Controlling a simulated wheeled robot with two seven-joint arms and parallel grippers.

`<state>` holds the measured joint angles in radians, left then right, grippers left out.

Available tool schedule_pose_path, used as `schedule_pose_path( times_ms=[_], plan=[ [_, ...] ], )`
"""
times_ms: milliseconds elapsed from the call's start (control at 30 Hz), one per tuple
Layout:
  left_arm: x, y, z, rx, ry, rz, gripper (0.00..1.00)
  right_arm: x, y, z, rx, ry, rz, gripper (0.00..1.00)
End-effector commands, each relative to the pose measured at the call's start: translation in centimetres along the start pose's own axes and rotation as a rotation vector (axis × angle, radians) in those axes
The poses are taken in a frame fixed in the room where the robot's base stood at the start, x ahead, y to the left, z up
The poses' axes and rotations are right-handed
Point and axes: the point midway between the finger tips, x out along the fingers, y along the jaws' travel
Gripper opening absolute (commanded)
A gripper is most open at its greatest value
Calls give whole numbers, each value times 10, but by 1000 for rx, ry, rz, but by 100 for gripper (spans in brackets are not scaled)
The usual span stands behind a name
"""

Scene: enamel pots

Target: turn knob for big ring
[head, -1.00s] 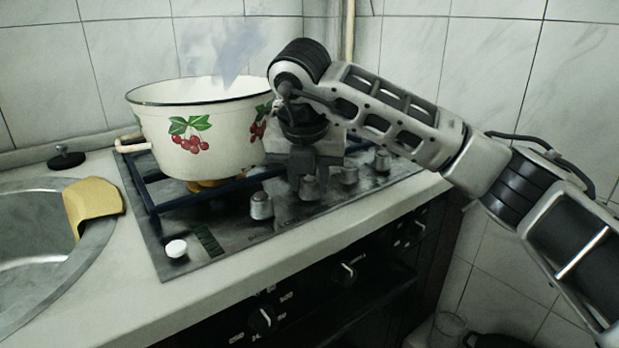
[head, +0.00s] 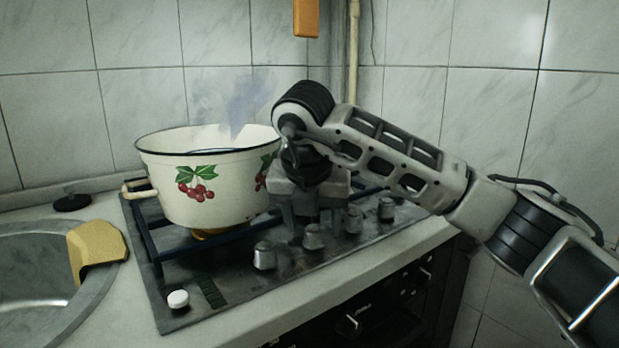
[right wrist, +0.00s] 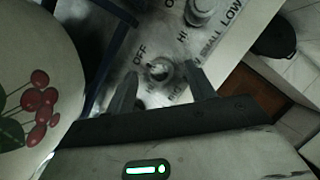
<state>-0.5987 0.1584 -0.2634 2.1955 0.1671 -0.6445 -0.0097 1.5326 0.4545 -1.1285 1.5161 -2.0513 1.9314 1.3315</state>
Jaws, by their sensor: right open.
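A row of metal knobs runs along the front of the stove top. My right gripper (head: 308,228) points down at the second knob from the left (head: 314,237). In the right wrist view its open fingers (right wrist: 162,88) stand on either side of a round knob (right wrist: 159,70), with a gap visible around it. Markings reading OFF and HI show beside that knob; its ring label is not readable. Another knob (right wrist: 199,12) lies beyond, near the words SMALL and LOW. My left gripper is not in view.
A white enamel pot (head: 208,185) with cherries stands left of my right gripper, with vapour above it. A white knob (head: 178,300) sits at the stove's front left corner.

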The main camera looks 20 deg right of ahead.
Motion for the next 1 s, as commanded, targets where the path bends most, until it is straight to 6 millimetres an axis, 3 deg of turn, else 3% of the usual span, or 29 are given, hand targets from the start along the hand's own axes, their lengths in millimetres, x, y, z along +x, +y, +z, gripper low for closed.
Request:
schedule_pose_path(
  times_ms=[167,300,500,700,1000],
  plan=[
    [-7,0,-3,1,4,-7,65,-44,0,1,-1,-7,4,54],
    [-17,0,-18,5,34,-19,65,-82,0,3,0,-9,3,54],
    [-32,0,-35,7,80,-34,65,-121,0,2,0,-6,1,54],
    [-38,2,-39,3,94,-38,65,-140,0,0,1,-3,0,54],
    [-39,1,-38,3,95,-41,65,-142,0,0,1,-1,0,54]
  ],
)
